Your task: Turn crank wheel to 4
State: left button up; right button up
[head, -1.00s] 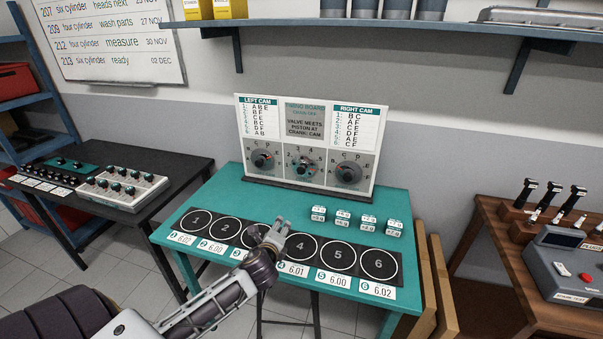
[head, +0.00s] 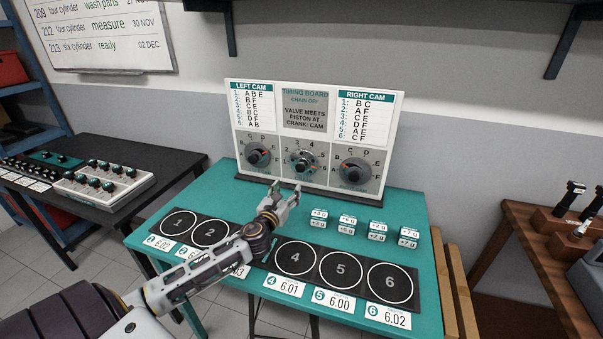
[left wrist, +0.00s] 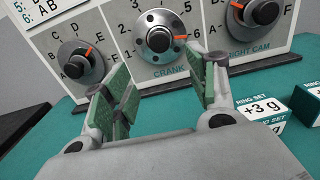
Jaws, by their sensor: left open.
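The crank wheel (head: 303,160) is the middle dial on the upright timing board, a dark hub on a pale disc ringed by numbers. My left gripper (head: 284,188) is open and empty, over the teal table in front of the board and below the wheel. In the left wrist view its green-padded fingers (left wrist: 165,82) stand apart, short of the wheel and not touching it. My right gripper is out of view.
The left cam dial (head: 258,156) and right cam dial (head: 355,171) flank the wheel. Several white ring-set blocks (head: 348,224) stand right of my gripper. A black strip with numbered circles (head: 341,269) lies along the table front. A shelf (head: 400,14) hangs above.

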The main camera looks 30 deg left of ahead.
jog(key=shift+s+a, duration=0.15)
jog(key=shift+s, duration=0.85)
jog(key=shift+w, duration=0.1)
